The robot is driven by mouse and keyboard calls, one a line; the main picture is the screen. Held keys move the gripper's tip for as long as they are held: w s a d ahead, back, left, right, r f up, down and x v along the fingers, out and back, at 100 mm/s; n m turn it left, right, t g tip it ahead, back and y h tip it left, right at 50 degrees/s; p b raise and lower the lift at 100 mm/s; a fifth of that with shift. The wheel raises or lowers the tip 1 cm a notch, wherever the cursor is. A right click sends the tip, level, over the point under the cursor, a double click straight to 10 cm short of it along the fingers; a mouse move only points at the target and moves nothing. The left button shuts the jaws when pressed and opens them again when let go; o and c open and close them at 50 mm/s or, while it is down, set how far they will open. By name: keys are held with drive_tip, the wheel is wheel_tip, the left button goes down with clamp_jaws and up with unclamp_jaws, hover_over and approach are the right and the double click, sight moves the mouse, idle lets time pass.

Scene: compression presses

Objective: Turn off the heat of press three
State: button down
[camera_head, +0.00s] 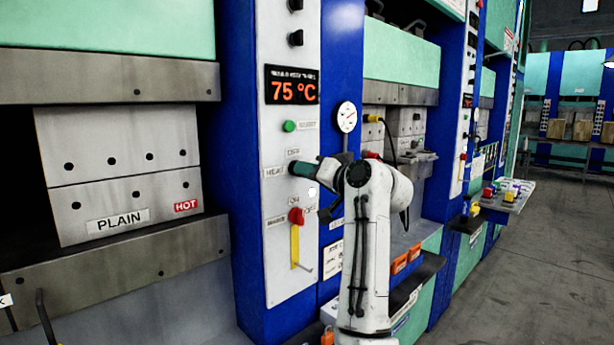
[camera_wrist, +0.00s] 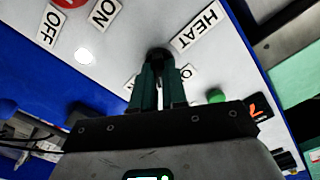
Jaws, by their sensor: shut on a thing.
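The press panel (camera_head: 278,222) is a white strip on a blue column. It has a knob beside a HEAT label (camera_head: 275,171). My gripper (camera_head: 300,168) is at this knob and hides most of it. In the wrist view the dark green fingers (camera_wrist: 160,72) are closed around the dark knob (camera_wrist: 158,53), next to the HEAT label (camera_wrist: 200,26). The knob's setting cannot be made out. The display (camera_head: 292,85) above reads 75 °C. No press number is readable.
A green button (camera_head: 290,126) sits above the knob. A red knob (camera_head: 296,216) and a yellow lever (camera_head: 295,245) are below it. The press platen (camera_head: 122,165) at left is marked PLAIN and HOT. More presses line the right; the floor (camera_head: 530,250) there is clear.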

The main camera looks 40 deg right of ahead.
drive_tip(key=shift+f+n+b, duration=0.15)
drive_tip(key=shift+n+b, duration=0.75)
drive_tip(key=shift+n, duration=2.6)
drive_tip(key=c, duration=1.2)
unclamp_jaws()
drive_tip(key=shift+o, duration=0.2)
drive_tip(key=s+b, duration=0.1)
drive_tip(key=s, duration=0.9)
drive_tip(key=shift+s+d, duration=0.2)
drive_tip(key=shift+s, duration=0.2)
